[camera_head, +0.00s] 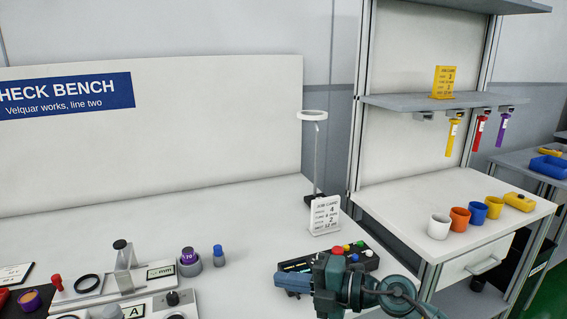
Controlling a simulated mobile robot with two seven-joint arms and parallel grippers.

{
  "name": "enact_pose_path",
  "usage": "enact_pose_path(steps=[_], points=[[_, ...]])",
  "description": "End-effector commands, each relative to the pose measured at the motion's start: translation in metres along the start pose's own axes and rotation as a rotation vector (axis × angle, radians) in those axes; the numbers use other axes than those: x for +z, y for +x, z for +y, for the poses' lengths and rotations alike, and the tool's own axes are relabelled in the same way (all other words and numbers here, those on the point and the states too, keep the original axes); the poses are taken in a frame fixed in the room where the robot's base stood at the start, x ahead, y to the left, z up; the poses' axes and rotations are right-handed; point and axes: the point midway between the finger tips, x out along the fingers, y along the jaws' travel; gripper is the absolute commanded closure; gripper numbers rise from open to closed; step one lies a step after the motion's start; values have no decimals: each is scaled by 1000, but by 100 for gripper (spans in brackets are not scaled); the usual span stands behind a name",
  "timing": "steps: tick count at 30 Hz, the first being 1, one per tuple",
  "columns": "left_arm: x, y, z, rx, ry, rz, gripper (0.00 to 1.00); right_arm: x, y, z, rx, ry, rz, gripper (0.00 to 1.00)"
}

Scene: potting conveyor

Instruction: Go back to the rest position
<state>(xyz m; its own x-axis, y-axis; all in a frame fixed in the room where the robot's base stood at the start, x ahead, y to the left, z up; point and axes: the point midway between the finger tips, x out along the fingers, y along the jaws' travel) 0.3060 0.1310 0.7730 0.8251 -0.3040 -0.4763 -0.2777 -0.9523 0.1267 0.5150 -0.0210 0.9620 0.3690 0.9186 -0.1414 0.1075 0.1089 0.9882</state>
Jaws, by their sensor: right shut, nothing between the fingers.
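My right gripper (292,283) is at the lower middle of the head view, at the end of my dark teal arm that comes in from the lower right. It is shut and empty, in front of the black button box (367,260) with red, yellow, green and blue buttons. The arm hides part of that box. I cannot tell how high the gripper is above the white bench (240,235). My left gripper is not in view.
A white job card (325,217) and a lamp post (316,155) stand behind the gripper. A purple-topped piece (190,262), a blue peg (219,256) and gauges are at left. A side shelf at right holds a white cup (439,227) and coloured cups.

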Motion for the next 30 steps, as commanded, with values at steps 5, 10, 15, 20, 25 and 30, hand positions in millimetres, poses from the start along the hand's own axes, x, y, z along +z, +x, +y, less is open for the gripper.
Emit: enact_pose_path(steps=[5, 10, 15, 20, 25, 30], points=[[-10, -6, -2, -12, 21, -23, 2, -30, -17, 7, 356, 415, -120, 100], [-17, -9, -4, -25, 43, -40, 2, -31, -61, -34, 537, 845, -390, 100], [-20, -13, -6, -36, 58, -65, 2, -57, -113, -113, 544, 1279, -708, 100], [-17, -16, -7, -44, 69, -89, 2, -105, -149, -174, 455, 1585, -915, 100], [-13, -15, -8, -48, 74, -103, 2, -136, -165, -201, 388, 1731, -997, 100], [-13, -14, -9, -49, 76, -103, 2, -140, -167, -205, 378, 1750, -1006, 100]])
